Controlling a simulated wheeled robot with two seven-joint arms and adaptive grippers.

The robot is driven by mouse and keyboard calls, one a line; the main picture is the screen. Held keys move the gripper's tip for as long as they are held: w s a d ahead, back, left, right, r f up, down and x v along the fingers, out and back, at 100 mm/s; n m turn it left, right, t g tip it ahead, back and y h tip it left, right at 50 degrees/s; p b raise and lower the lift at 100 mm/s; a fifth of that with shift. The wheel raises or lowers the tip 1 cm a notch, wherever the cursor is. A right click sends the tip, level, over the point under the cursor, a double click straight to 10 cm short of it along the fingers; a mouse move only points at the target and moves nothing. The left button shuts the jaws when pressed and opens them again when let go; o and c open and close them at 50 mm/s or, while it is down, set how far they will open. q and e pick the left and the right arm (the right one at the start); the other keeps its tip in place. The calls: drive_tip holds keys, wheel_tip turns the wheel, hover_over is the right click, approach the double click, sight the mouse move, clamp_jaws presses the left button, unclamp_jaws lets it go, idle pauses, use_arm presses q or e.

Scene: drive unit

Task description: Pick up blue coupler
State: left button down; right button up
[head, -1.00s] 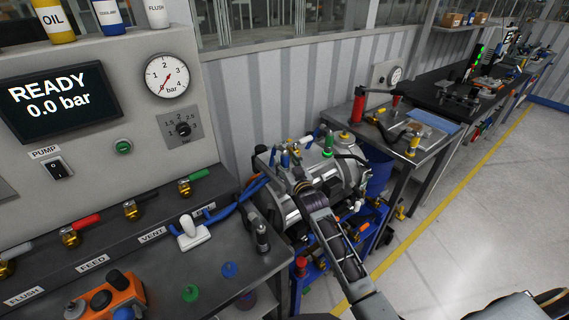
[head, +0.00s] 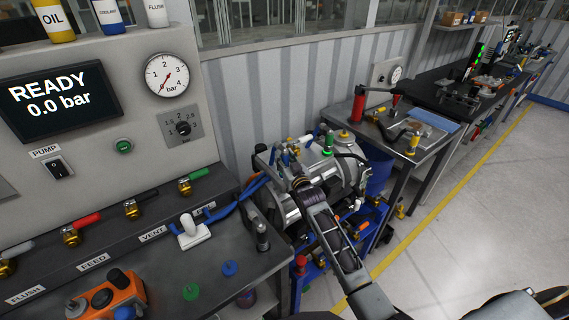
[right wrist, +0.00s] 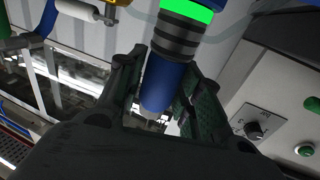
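In the right wrist view, a blue cylinder, which looks like the blue coupler (right wrist: 164,84), has dark bands and a bright green ring. My right gripper (right wrist: 164,72) has its two dark fingers on either side of it. A narrow gap shows beside the left finger, so the fingers look open around it; contact on the right side is unclear. In the head view, my right gripper (head: 298,178) is at the front of the metal drive unit (head: 343,174), near its blue fittings. The arm hides part of the unit, and the coupler cannot be singled out there. My left gripper is not in view.
A green-topped fitting (head: 327,143) and hoses rise close to the gripper. Blue hoses (head: 237,205) run to the test bench (head: 215,262) on the left. A side table (head: 440,152) stands right of the unit.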

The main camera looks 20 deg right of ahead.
drive_tip(key=shift+r, duration=0.1)
clamp_jaws()
drive_tip(key=shift+r+b, duration=0.4)
drive_tip(key=shift+r, duration=4.6)
drive_tip(key=shift+r+p, duration=0.6)
drive_tip(key=shift+p, duration=0.1)
drive_tip(key=shift+r, duration=0.1)
drive_tip(key=shift+r+p, duration=2.05)
drive_tip(key=shift+r, duration=0.1)
drive_tip(key=shift+r, duration=0.15)
